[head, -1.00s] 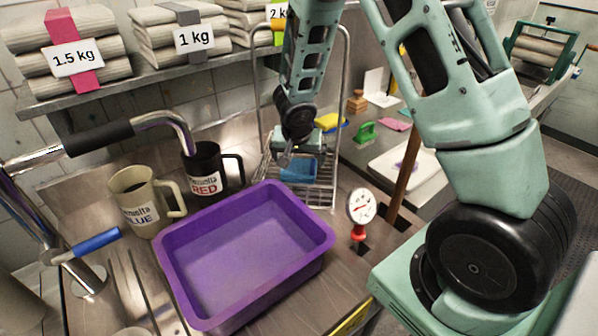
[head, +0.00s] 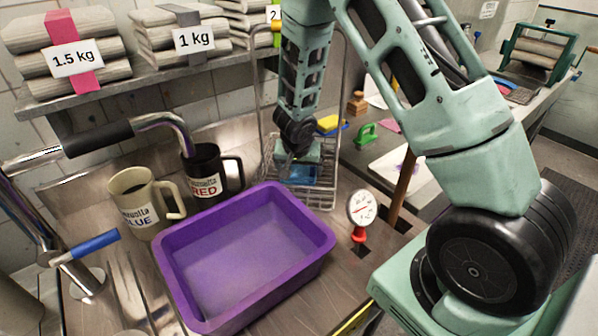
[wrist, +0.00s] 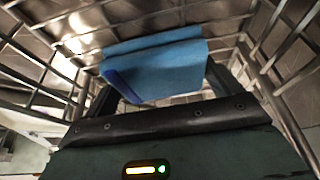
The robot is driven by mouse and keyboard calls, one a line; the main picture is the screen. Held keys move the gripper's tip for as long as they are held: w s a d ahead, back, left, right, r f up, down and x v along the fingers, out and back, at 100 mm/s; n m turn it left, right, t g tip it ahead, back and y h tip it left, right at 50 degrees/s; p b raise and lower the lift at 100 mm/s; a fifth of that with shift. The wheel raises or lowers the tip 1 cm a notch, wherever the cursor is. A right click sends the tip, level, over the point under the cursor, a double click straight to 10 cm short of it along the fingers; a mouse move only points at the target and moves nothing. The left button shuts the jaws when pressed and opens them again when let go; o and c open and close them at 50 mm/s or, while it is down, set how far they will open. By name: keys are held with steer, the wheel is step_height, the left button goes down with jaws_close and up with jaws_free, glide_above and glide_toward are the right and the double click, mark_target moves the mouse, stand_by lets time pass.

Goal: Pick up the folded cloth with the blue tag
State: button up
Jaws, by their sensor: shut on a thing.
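A folded light-blue cloth (wrist: 160,68) with a darker blue strip (wrist: 124,86) along its left edge lies in the wire basket (wrist: 285,75). In the head view, part of the blue cloth (head: 300,174) shows low in the basket (head: 322,192). My gripper (head: 297,158) reaches down into the basket from above and is shut on the cloth. In the wrist view, the cloth sits between the fingers of my gripper (wrist: 162,86). Their tips are partly hidden by the cloth. I cannot tell whether the cloth still touches the basket floor.
Wire walls surround my gripper closely. A purple tub (head: 190,301) stands in front, with a cream mug (head: 140,205) and a black mug (head: 207,172) to its left and behind. A dial gauge (head: 361,208) stands right of the basket. Labelled cloth stacks fill the shelf (head: 110,86).

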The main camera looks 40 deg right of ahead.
mark_target(299, 167)
steer(key=shift+r, duration=0.1)
step_height(299, 167, up, 9)
steer(key=p, duration=0.4)
steer(key=shift+f, duration=0.2)
steer(key=shift+r, duration=0.65)
stand_by(0.3)
